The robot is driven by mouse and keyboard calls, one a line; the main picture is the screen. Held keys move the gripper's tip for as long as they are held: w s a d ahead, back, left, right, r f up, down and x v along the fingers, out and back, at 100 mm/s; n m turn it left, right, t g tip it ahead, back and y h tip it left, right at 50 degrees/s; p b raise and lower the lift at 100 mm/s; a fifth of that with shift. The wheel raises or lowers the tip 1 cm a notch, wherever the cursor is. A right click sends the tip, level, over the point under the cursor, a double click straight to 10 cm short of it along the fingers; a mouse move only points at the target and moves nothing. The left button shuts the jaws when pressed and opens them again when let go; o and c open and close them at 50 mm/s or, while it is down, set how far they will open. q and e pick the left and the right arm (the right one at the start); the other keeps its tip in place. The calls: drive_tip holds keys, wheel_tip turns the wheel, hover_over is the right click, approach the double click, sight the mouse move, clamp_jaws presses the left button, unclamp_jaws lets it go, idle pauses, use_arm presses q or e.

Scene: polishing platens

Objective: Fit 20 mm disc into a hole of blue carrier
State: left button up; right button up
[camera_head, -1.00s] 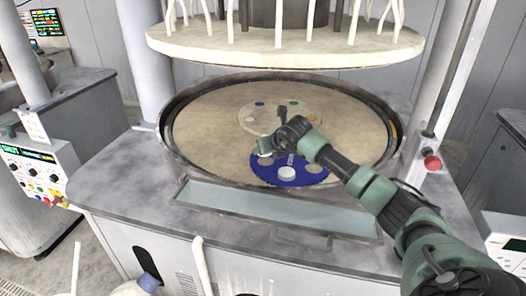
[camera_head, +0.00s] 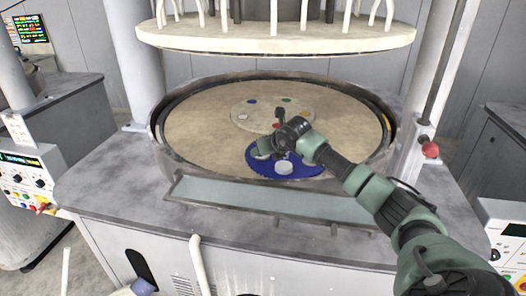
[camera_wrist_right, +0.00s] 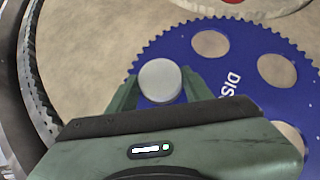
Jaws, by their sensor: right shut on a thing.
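The blue carrier (camera_head: 253,166) lies flat near the front of the round platen, with its toothed edge and several round holes visible in the right wrist view (camera_wrist_right: 252,52). My right gripper (camera_head: 263,153) is over the carrier's left side. In the right wrist view its fingers (camera_wrist_right: 160,85) are shut on a pale grey disc (camera_wrist_right: 160,79), close to the carrier's edge. I cannot tell whether the disc touches the carrier or sits in a hole. My left gripper is not in view.
The tan platen (camera_head: 205,130) is ringed by a dark toothed rim (camera_wrist_right: 32,85). A pale round plate (camera_head: 240,118) with coloured dots lies behind the carrier. A large upper plate (camera_head: 275,42) hangs above. Much of the platen's left side is clear.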

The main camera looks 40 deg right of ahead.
drive_tip(key=shift+f+b, duration=0.35)
drive_tip(key=shift+b, duration=0.1)
drive_tip(key=o, duration=1.2)
drive_tip(key=shift+o, duration=1.2)
drive_tip(key=shift+a, duration=0.15)
drive_tip(key=shift+f, duration=0.1)
drive_tip(key=shift+s, duration=0.1)
